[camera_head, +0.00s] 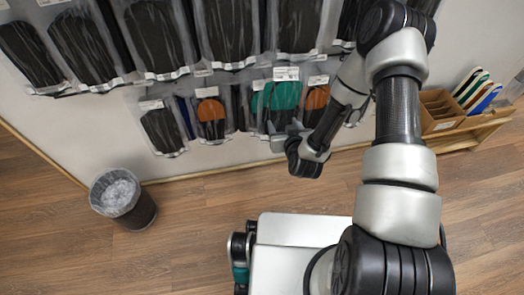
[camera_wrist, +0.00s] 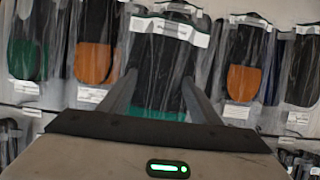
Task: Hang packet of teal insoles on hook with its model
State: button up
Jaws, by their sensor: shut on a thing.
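My gripper (camera_head: 293,131) is close to the wall display. In the wrist view its two fingers (camera_wrist: 161,84) are shut on a clear packet (camera_wrist: 160,60) with dark insoles and a teal part low down, and a white label strip across its top. In the head view a teal packet (camera_head: 284,95) with a white label shows just above my gripper and appears to be the held one. Another teal packet (camera_wrist: 25,60) hangs at the left of the wrist view. The hook behind the held packet is hidden, so I cannot tell whether the packet touches it.
Orange packets hang on both sides, one at left (camera_wrist: 95,62) and one at right (camera_wrist: 242,80). A row of dark packets (camera_head: 155,38) hangs above. A waste bin (camera_head: 122,198) stands on the floor at left. A wooden shelf (camera_head: 470,130) with insoles is at right.

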aim_at(261, 137)
jog(key=s+a+f, duration=0.5)
jog(key=a+f, duration=0.1)
jog(key=f, duration=0.4)
jog(key=shift+g+y, duration=0.3)
jog(key=shift+y, duration=0.1)
jog(key=shift+w+a+f+b, duration=0.1)
jog(key=shift+w+a+b, duration=0.3)
jog(key=shift+w, duration=1)
jog(key=shift+w+a+f+b, duration=0.1)
jog(key=shift+w+a+b, duration=0.25)
jog(key=shift+w, duration=1.05)
jog(key=shift+w+a+b, duration=0.35)
jog(key=shift+w+a, duration=0.05)
jog(key=shift+w, duration=1)
jog(key=shift+w+a+f+b, duration=0.15)
jog(key=shift+w+f+b, duration=0.35)
jog(key=shift+b, duration=0.1)
jog(key=o, duration=1.2)
